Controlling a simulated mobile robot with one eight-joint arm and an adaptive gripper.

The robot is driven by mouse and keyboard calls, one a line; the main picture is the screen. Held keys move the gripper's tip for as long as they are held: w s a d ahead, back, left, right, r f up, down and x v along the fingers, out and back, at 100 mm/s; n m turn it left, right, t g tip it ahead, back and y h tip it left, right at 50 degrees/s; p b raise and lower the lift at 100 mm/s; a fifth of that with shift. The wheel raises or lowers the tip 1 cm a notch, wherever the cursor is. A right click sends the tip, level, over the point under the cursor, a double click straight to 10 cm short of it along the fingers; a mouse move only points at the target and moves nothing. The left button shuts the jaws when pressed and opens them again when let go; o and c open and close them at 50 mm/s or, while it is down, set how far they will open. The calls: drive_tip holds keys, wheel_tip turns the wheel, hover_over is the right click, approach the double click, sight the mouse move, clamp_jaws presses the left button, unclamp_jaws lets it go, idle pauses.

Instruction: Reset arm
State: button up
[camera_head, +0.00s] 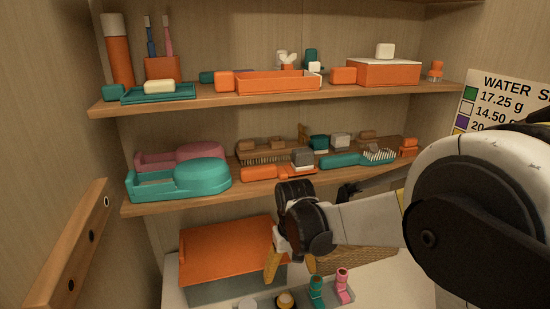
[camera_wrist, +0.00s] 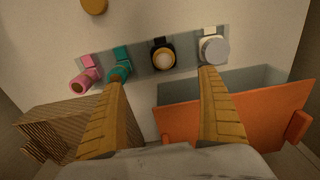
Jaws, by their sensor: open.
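My arm (camera_head: 365,220) reaches in from the right in the head view, bent down at the wrist. My gripper (camera_head: 290,262) points down over the lower counter, below the middle shelf. In the wrist view my gripper (camera_wrist: 162,78) is open, with its two tan fingers spread apart and nothing between them but the counter and a dark, round-topped item. The fingertips appear near a teal item (camera_wrist: 121,68) on the left and a white, grey-topped item (camera_wrist: 212,48) on the right; I cannot tell whether they touch.
The middle shelf (camera_head: 140,207) holds teal and pink trays and several brushes close above my gripper. An orange-lidded box (camera_head: 225,250) stands left of it. A woven basket (camera_wrist: 60,130) and a pink item (camera_wrist: 84,80) are on the counter. A wooden rail (camera_head: 70,245) is at left.

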drive_tip(key=s+d+r+m+t, duration=0.1)
drive_tip(key=s+d+r+t, duration=0.2)
drive_tip(key=s+d+r, duration=0.6)
drive_tip(key=s+d+r+m+t, duration=0.2)
drive_tip(key=s+d, duration=0.3)
drive_tip(key=s, duration=0.3)
drive_tip(key=shift+s+d+r+t, duration=0.3)
drive_tip(key=shift+s+r+t, duration=0.1)
drive_tip(key=shift+r+t, duration=0.5)
